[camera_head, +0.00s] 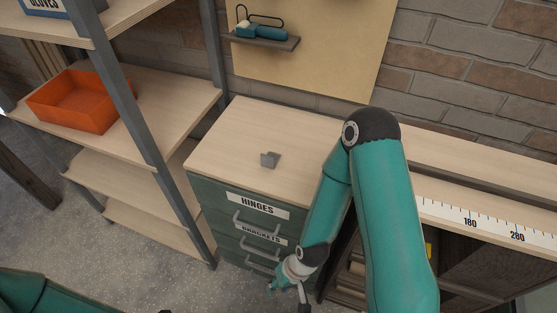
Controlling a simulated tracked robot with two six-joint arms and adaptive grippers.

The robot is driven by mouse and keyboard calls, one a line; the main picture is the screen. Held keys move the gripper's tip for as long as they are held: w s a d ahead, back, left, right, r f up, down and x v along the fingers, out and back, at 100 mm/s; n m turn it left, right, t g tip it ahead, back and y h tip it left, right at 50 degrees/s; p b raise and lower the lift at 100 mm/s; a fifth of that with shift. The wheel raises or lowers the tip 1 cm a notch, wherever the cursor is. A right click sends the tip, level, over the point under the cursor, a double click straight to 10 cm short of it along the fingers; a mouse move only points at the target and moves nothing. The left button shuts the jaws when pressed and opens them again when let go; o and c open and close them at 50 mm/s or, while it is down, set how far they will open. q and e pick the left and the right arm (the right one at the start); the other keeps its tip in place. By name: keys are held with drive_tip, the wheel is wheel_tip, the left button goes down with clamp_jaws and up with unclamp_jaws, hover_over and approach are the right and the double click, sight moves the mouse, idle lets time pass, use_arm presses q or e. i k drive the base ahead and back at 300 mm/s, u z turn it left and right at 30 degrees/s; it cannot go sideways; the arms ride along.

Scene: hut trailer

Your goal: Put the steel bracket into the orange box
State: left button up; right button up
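The orange box (76,122) is open-topped, looks empty, and sits on a wooden shelf at the left.
The drawer cabinet (208,190) has drawers labelled HINGES and BRACKETS. A grey shelf post (135,105) stands between the orange box and the cabinet. A blue GLOVES box (45,8) is on the upper shelf. A ruler strip (490,226) edges the bench at right.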

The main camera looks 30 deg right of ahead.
sight(81, 107)
drive_tip(key=u, duration=0.9)
drive_tip(key=i, duration=0.2)
drive_tip(key=z, duration=2.9)
drive_tip(key=k, duration=1.4)
drive_tip(key=u, duration=0.95)
drive_tip(key=i, duration=1.1)
drive_tip(key=u, duration=0.05)
